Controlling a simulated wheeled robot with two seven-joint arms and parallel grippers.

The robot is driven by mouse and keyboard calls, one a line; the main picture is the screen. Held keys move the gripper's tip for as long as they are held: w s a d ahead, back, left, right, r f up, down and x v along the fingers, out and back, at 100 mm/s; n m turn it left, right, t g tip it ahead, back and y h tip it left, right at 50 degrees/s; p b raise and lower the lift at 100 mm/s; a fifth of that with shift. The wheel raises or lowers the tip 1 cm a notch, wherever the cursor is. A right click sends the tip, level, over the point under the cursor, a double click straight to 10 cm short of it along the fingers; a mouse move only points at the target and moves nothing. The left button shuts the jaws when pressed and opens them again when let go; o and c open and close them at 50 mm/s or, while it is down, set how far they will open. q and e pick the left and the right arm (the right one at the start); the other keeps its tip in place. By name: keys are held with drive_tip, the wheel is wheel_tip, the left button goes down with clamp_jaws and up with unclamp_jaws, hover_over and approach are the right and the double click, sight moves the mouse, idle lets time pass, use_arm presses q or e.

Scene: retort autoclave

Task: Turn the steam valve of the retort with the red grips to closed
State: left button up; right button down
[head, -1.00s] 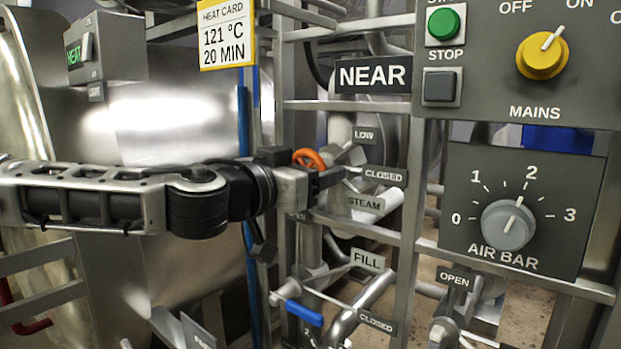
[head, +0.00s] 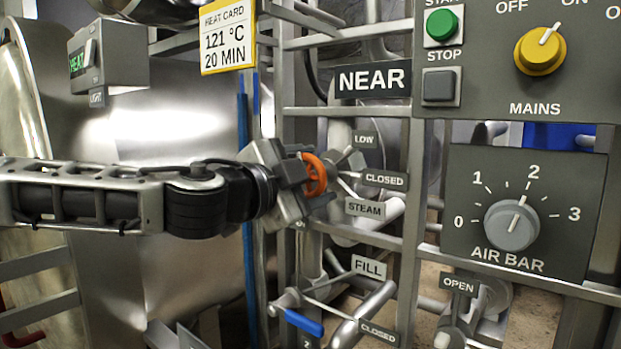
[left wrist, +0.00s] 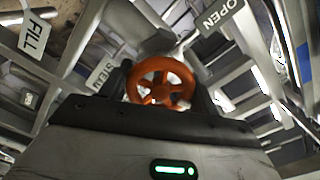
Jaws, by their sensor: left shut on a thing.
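In the left wrist view the spoked wheel (left wrist: 146,92) sits between the dark fingers, with an OPEN plate (left wrist: 215,18) above right. The gripper and wheel hide most of the valve body, and I cannot read the valve's position. My right gripper is not in view.
A NEAR sign (head: 373,78) hangs above the valve. A blue-handled valve (head: 304,322) with a FILL plate (head: 369,267) is below. Grey frame bars surround the valve closely. The control panel (head: 470,195) with an air knob stands to the right. A red bar (head: 22,338) shows at lower left.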

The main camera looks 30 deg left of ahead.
use_arm(q)
drive_tip(key=m, duration=0.5)
drive_tip(key=shift+m, duration=0.3)
drive_tip(key=m, duration=0.5)
drive_tip(key=shift+b, duration=0.4)
drive_tip(key=m+b, duration=0.1)
drive_tip(key=m, duration=0.8)
drive_tip(key=shift+b, duration=0.3)
drive_tip(key=shift+r+m, duration=0.1)
drive_tip(key=shift+m, duration=0.7)
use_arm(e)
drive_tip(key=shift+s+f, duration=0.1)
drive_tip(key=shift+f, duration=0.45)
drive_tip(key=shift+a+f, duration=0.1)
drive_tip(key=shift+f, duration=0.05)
use_arm(q)
drive_tip(key=o, duration=1)
drive_tip(key=shift+c, duration=0.2)
